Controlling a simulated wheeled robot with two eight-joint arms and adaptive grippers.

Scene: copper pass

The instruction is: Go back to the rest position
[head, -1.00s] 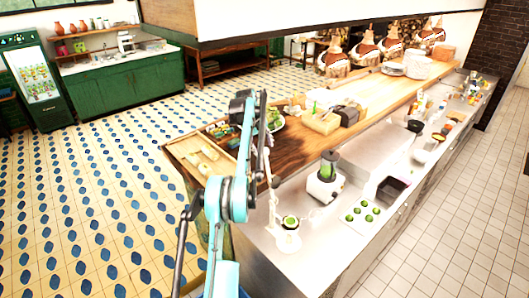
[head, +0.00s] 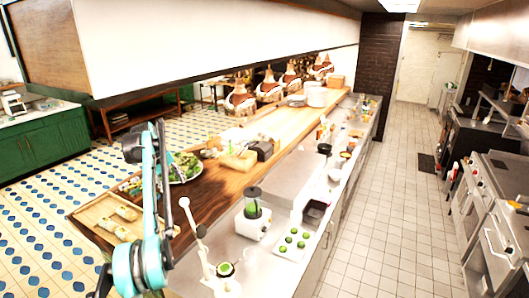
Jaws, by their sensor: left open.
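My left arm comes up from the bottom left, with a light-blue joint (head: 140,266) low in the picture. My left gripper (head: 140,142) is at the raised end of this arm, dark and small, in front of the counter's left end. It is open, and I see nothing held in it. A wooden tray (head: 92,212) with rolled food lies on the counter just left of the arm. A plate of green salad (head: 184,167) is just right of it. The arm hides part of the counter behind it. My right gripper is not in view.
The wooden counter (head: 262,136) runs away to the right. On the lower steel top stand a blender (head: 253,211), a white juicer (head: 200,246) and a tray of green limes (head: 290,242). A clear tiled aisle (head: 390,200) separates it from stoves (head: 500,215).

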